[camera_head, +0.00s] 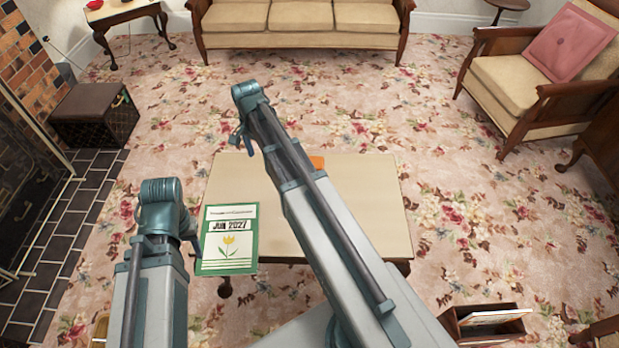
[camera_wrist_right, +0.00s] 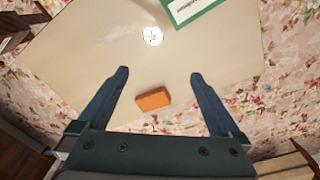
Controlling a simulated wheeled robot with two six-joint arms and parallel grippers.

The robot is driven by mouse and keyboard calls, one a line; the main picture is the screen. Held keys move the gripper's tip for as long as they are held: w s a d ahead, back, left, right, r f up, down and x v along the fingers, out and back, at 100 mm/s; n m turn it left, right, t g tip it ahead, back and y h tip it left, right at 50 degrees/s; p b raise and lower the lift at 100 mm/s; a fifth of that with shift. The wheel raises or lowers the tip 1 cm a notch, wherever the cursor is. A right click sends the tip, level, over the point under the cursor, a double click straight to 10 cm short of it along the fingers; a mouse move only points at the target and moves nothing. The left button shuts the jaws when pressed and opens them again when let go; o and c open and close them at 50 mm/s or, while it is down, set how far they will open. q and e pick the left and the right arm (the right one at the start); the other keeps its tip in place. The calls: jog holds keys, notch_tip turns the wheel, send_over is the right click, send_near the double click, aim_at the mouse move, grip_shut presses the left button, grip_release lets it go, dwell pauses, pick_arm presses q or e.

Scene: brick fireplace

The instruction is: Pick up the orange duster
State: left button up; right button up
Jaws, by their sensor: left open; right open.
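The orange duster (camera_head: 317,162) lies on the cream coffee table (camera_head: 370,215), partly hidden behind my right arm in the head view. In the right wrist view the duster (camera_wrist_right: 153,99) is a small orange block near the table's edge. My right gripper (camera_wrist_right: 159,75) is open and empty, and the duster shows between its spread fingers, apart from both. In the head view the right gripper (camera_head: 238,138) hangs over the table's far left corner. My left gripper (camera_head: 192,238) is open beside the left edge of the green-bordered calendar.
The calendar (camera_head: 229,240) lies at the table's front left. A white disc (camera_wrist_right: 153,36) lies on the table. A sofa (camera_head: 300,20) stands behind, an armchair (camera_head: 545,70) at the right, and an open box (camera_head: 485,322) at the front right. Carpet surrounds the table.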

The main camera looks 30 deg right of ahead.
jog(key=w+d+f+m+b, duration=0.35)
jog(key=d+f+m, duration=0.2)
jog(key=d, duration=0.45)
jog(key=w+d+f+m+b, duration=0.35)
jog(key=d+m, duration=0.35)
jog(key=d, duration=0.3)
jog(key=shift+n, duration=0.25)
jog(key=f+b, duration=0.5)
jog(key=f, duration=0.1)
jog(key=f+b, duration=0.3)
jog(key=shift+w+d+b, duration=0.1)
jog(key=shift+w+b, duration=0.2)
jog(key=shift+w, duration=0.1)
pick_arm(q)
notch_tip(320, 180, down, 18)
pick_arm(e)
jog(key=f+b, duration=0.5)
jog(key=shift+d+f, duration=0.15)
jog(key=shift+d, duration=0.2)
pick_arm(q)
notch_tip(320, 180, down, 5)
jog(key=shift+f, duration=0.1)
pick_arm(e)
jog(key=c, duration=1.1)
